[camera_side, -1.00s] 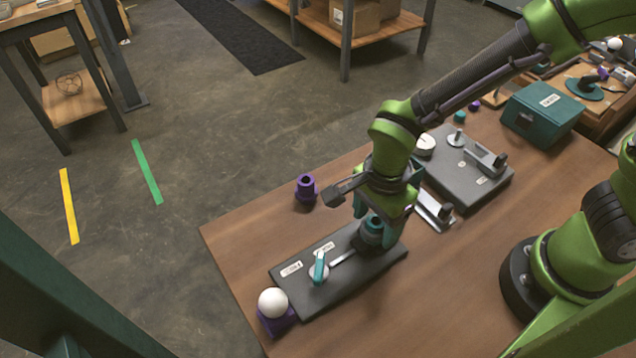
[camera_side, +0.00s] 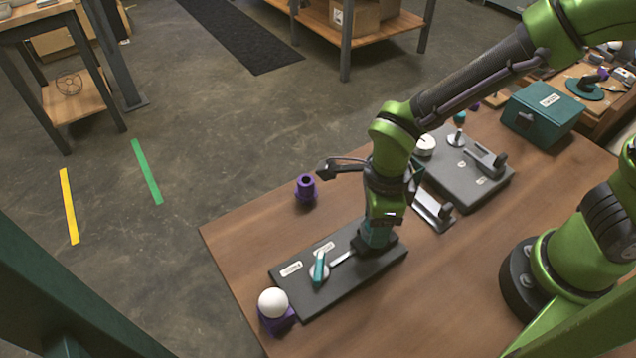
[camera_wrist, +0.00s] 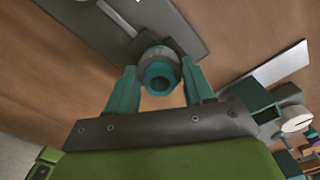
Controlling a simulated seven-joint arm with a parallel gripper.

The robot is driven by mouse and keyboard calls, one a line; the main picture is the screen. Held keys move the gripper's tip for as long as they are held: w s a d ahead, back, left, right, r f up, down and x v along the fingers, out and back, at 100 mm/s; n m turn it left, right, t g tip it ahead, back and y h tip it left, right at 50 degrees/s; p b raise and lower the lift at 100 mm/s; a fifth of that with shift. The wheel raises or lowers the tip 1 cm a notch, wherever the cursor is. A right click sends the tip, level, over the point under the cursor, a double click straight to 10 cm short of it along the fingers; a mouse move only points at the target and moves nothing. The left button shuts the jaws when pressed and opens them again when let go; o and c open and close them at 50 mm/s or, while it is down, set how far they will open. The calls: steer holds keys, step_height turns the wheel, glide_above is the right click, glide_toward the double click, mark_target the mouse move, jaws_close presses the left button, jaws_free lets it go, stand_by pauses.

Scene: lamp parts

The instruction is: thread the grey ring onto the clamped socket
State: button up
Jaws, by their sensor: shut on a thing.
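The clamped socket (camera_wrist: 159,80) is a teal tube with a dark open mouth, held upright at the right end of a dark grey base plate (camera_side: 325,285). The grey ring (camera_wrist: 156,52) sits around the socket, below its mouth, in the wrist view. My gripper (camera_wrist: 158,66) has one teal finger on either side of the ring and is shut on it. In the side view my gripper (camera_side: 376,238) is low over the plate and hides most of the ring and socket. How far down the ring sits is hard to tell.
A teal lever (camera_side: 319,267) stands on the plate. A white ball on a purple holder (camera_side: 275,308) is by its left end. A purple socket piece (camera_side: 306,188) stands behind. A second grey plate (camera_side: 465,170) and a teal box (camera_side: 541,113) are at right.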

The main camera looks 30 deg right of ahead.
steer(key=shift+m, duration=0.5)
steer(key=o, duration=1.4)
steer(key=shift+c, duration=0.2)
